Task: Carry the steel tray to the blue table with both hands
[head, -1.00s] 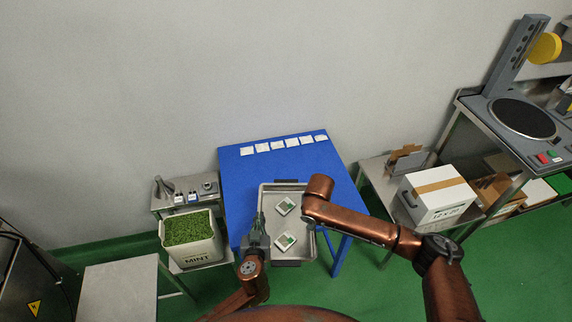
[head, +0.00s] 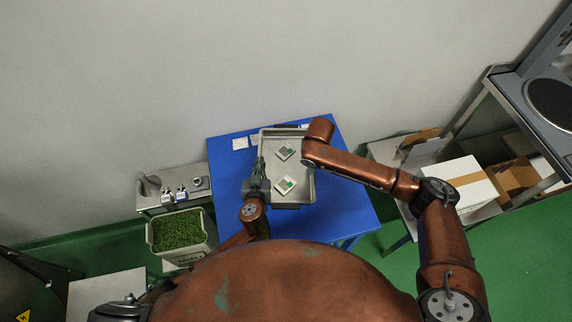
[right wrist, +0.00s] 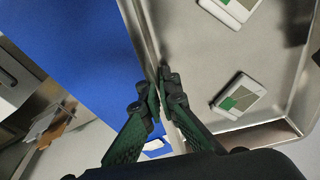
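The steel tray (head: 300,171) is a shallow grey pan with two white-and-green packets (head: 284,152) on its floor. In the head view it lies wholly over the blue table (head: 346,205); I cannot tell whether it touches the top. My left gripper (head: 261,168) is at the tray's left wall and seems shut on it. My right gripper is hidden by its arm in the head view. In the right wrist view, the right gripper's fingers (right wrist: 164,88) pinch the tray's side wall, with blue tabletop beyond.
A mint-leaf bin (head: 180,231) and a small steel stand (head: 170,188) are left. A white box (head: 466,184) on a steel table is right. The tabletop right of the tray is clear.

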